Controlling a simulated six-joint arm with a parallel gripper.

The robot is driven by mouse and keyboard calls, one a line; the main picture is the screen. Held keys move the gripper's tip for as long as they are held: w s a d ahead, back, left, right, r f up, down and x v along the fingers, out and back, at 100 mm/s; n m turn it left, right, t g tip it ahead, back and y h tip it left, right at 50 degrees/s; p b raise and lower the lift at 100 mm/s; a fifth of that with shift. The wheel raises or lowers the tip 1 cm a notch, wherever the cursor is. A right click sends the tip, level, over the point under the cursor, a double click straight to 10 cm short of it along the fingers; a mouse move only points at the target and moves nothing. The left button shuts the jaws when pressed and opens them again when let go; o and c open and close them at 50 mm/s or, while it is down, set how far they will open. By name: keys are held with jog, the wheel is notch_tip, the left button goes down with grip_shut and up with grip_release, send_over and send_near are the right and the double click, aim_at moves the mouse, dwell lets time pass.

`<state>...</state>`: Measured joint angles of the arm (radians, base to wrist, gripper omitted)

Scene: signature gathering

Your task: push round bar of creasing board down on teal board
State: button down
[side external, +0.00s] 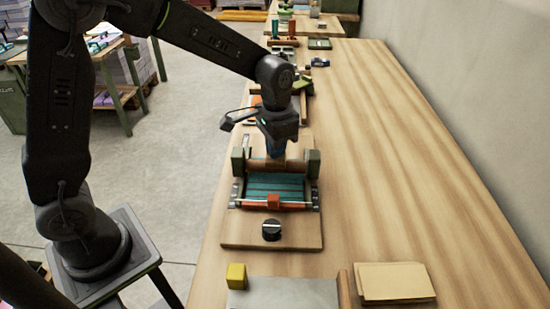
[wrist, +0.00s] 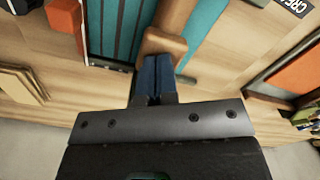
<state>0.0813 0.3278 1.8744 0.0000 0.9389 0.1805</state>
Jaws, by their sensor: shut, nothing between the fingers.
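The creasing board's wooden base (side external: 240,234) lies on the bench, with the striped teal board (side external: 275,188) on it between two green posts. The round brown bar (side external: 262,167) lies across the far part of the teal board. In the wrist view the bar (wrist: 176,18) has teal board (wrist: 205,28) on both sides and a rounded wooden block at its near part. My gripper (side external: 277,153) points down over the bar's middle. Its blue fingers (wrist: 155,72) are shut and empty, close to the wooden block; whether they touch it I cannot tell.
An orange-red strip (side external: 273,203) and a black knob (side external: 271,230) are at the creasing board's near side. A yellow cube (side external: 236,276), a grey plate (side external: 285,293) and a paper stack (side external: 393,282) lie nearer. The bench (side external: 400,170) is clear to the right.

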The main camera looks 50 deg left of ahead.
jog(key=shift+f, duration=0.8)
dwell(0.4)
jog(key=shift+r, duration=3.55)
jog(key=s+a+r+n+t, duration=0.1)
jog(key=s+r+t, duration=0.1)
jog(key=s, duration=0.8)
jog(key=s+a+r+n+t, duration=0.2)
jog(key=s+r+t, duration=0.1)
jog(key=s, duration=0.6)
jog(key=shift+s+r+t, duration=0.3)
jog(key=shift+s+r, duration=0.05)
jog(key=shift+r, duration=0.2)
jog(key=shift+a, duration=0.1)
